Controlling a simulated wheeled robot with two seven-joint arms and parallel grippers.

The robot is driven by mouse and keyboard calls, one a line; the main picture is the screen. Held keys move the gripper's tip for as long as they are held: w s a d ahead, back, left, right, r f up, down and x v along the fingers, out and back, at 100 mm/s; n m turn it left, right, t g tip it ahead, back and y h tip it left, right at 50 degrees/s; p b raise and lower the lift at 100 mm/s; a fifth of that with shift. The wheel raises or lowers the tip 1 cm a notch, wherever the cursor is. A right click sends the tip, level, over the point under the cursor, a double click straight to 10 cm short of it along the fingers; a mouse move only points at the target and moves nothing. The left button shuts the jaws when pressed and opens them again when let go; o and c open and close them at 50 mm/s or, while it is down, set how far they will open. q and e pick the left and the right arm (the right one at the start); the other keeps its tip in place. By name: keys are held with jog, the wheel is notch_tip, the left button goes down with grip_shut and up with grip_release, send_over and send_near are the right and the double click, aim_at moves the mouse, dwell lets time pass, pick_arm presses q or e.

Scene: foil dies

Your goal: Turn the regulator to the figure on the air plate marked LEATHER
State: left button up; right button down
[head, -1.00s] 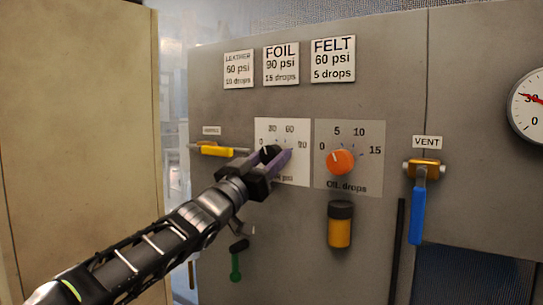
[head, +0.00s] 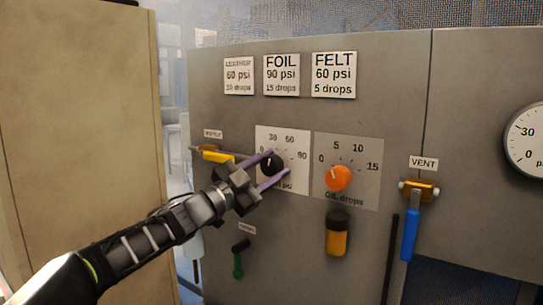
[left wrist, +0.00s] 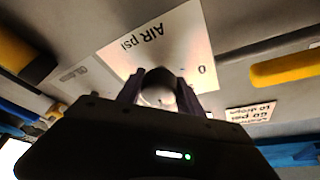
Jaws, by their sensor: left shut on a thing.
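The LEATHER plate (head: 238,75) at the upper left of the panel reads 60 psi; its drops line is blurred. The regulator is a black knob (head: 271,165) on the white air dial plate (head: 296,181), marked 0, 30, 60 and 90. My left gripper (head: 274,167) has its purple fingers on opposite sides of this knob and is shut on it. In the left wrist view the knob (left wrist: 158,95) sits between the fingers, under the AIR psi lettering. I cannot read the knob's pointer clearly. My right gripper is not in view.
FOIL (head: 281,75) and FELT (head: 334,74) plates sit beside LEATHER. An orange oil knob (head: 338,178) is just right of the air dial. A yellow supply handle (head: 218,156), a green-handled valve (head: 239,260) and a blue vent lever (head: 410,233) surround it. A gauge (head: 525,145) is at far right.

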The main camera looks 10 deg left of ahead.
aim_at(266, 170)
pick_arm(q)
jog(key=shift+m+p, duration=0.3)
jog(key=shift+m, duration=0.3)
jog(key=o, duration=1.4)
jog(key=b+v, duration=0.2)
jog(key=v, duration=0.5)
jog(key=shift+a, duration=0.1)
jog(key=shift+s+a, duration=0.2)
jog(key=shift+s, duration=0.05)
jog(key=shift+f, duration=0.1)
